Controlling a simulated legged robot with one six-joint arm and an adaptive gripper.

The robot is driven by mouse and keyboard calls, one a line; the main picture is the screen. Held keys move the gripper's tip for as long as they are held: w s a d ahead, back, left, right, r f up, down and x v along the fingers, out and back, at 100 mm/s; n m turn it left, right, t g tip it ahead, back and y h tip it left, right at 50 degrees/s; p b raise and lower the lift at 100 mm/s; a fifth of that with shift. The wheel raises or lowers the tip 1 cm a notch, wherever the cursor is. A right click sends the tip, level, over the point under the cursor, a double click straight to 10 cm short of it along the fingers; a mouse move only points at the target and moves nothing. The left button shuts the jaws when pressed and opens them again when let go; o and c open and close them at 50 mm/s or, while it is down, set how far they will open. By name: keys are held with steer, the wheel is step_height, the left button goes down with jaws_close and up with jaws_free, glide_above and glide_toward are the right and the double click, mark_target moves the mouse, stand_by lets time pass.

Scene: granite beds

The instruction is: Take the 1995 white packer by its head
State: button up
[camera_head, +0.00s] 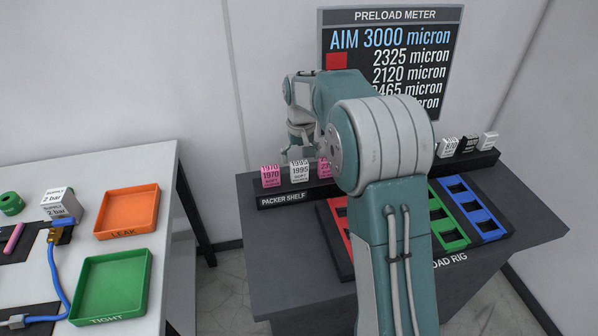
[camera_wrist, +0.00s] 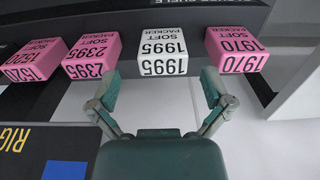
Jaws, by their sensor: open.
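The white 1995 packer (camera_head: 299,172) stands on the packer shelf (camera_head: 285,200), between a pink 1970 packer (camera_head: 270,176) on the left and a pink packer (camera_head: 324,168) on the right. In the wrist view the white packer (camera_wrist: 162,51), marked "1995 SOFT PACKER", appears upside down just beyond the fingertips. My gripper (camera_wrist: 158,92) is open and empty, its two fingers spread to either side of the white packer's line. A gap shows between the fingertips and the packer.
In the wrist view, pink packers marked 1910 or 1970 (camera_wrist: 237,50), 2395 (camera_wrist: 92,56) and 1520 (camera_wrist: 36,60) flank it closely. The rig's coloured frames (camera_head: 470,208) lie in front of the shelf. A preload meter (camera_head: 400,17) hangs behind. Orange (camera_head: 128,211) and green (camera_head: 112,286) trays sit on the left table.

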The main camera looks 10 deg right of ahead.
mark_target(299, 163)
steer(key=f, duration=0.5)
steer(key=shift+w+a, duration=0.15)
steer(key=shift+w, duration=0.1)
steer(key=c, duration=1.1)
